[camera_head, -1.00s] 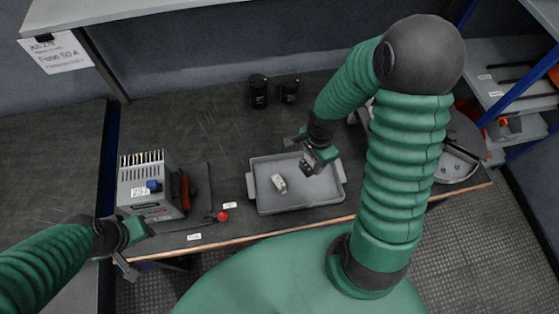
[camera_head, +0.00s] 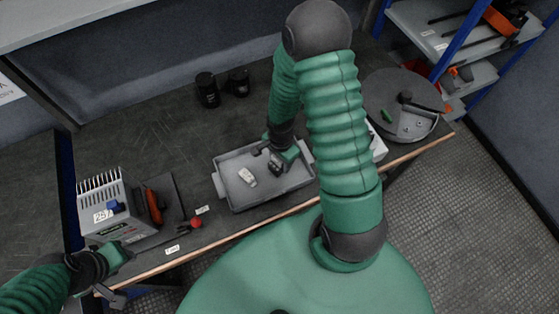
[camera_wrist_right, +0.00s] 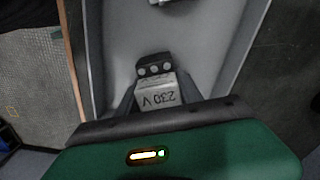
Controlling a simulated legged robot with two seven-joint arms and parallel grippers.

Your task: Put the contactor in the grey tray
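The contactor (camera_wrist_right: 157,88) is a small block with a dark end, three round terminals and a pale face marked "230 V". My right gripper (camera_head: 277,162) is shut on it, with a finger on each side in the right wrist view (camera_wrist_right: 157,102). In the head view the contactor (camera_head: 275,169) shows as a dark piece over the right part of the grey tray (camera_head: 238,204). I cannot tell whether it touches the tray floor. My left gripper (camera_head: 122,276) is low at the left, by the bench's front edge; its fingers are unclear.
A small whitish part (camera_head: 247,177) lies in the tray. A grey power unit (camera_head: 115,215) and a red-knobbed tool (camera_head: 196,223) are at the left. Two black cups (camera_head: 207,90) stand behind. A round grey turntable (camera_head: 395,90) is at the right.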

